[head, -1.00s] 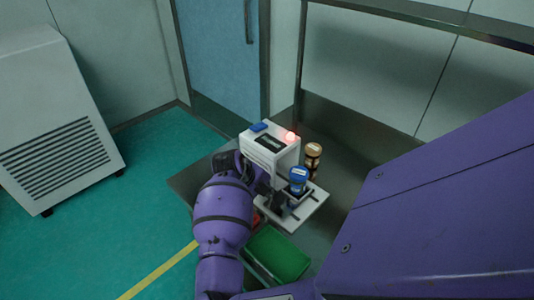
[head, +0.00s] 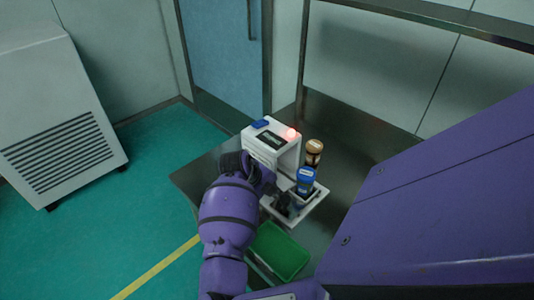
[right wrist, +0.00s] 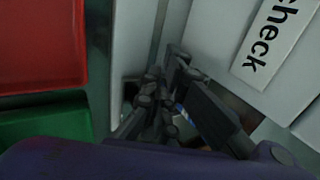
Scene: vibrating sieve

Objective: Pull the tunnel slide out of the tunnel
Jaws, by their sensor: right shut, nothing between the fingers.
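The white machine (head: 264,145) stands on the dark table and has an open tunnel in its right side. The white tunnel slide (head: 311,205) juts out of the tunnel at the machine's front right. A blue-capped jar (head: 306,180) stands on or against the slide, looking slightly tilted. My right gripper (head: 283,204) is shut and empty, low at the slide's near left part, partly hiding it. Whether it touches the slide I cannot tell. In the right wrist view its dark fingers (right wrist: 170,68) are together between white surfaces. My left gripper is not in view.
A brown jar (head: 313,152) stands behind the blue one. A green bin (head: 280,251) sits in front of the slide. A red bin (right wrist: 40,45) shows in the right wrist view. The dark table (head: 345,140) is clear behind the machine.

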